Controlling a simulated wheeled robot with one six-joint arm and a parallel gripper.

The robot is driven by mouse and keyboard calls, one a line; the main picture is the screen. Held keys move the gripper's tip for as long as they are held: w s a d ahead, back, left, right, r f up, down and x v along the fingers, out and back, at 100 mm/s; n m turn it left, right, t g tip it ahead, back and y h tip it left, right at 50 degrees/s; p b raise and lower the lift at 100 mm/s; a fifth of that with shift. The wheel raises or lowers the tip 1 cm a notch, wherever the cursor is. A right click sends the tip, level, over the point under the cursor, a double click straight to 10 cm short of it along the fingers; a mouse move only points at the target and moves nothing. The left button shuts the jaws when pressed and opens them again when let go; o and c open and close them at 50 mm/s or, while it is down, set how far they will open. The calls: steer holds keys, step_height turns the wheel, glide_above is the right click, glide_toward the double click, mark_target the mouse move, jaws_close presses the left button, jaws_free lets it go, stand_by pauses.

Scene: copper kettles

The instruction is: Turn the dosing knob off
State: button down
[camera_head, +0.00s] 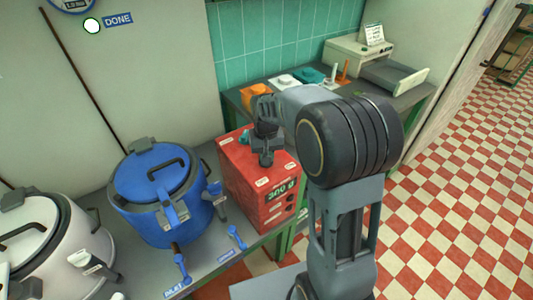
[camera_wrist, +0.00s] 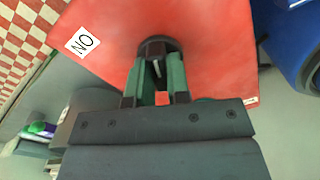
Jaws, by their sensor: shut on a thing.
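The red dosing box (camera_head: 262,190) stands on the bench to the right of the blue kettle. Its front display (camera_head: 283,190) shows green digits that look like 300 g. In the wrist view the dark round dosing knob (camera_wrist: 158,46) sits on the box's red top (camera_wrist: 215,45). My gripper (camera_wrist: 157,66) is shut on the knob, its green fingers on either side of it. A white label (camera_wrist: 83,41) on the red face reads "NO" as pictured, or "ON" upside down. In the head view my gripper (camera_head: 266,150) is over the box top and largely hides the knob.
The blue kettle (camera_head: 150,215) and a white kettle (camera_head: 50,250) stand left of the box. A back counter (camera_head: 405,98) holds small orange, white and teal items and a scale-like machine (camera_head: 355,60). A white lamp (camera_head: 92,25) beside "DONE" is on the wall. The checkered floor at right is clear.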

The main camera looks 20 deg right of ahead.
steer(key=shift+m, duration=2)
steer(key=c, duration=1.1)
jaws_free()
steer(key=shift+r, duration=0.1)
step_height(320, 180, up, 14)
steer(key=shift+f+p, duration=0.15)
steer(key=shift+p, duration=0.4)
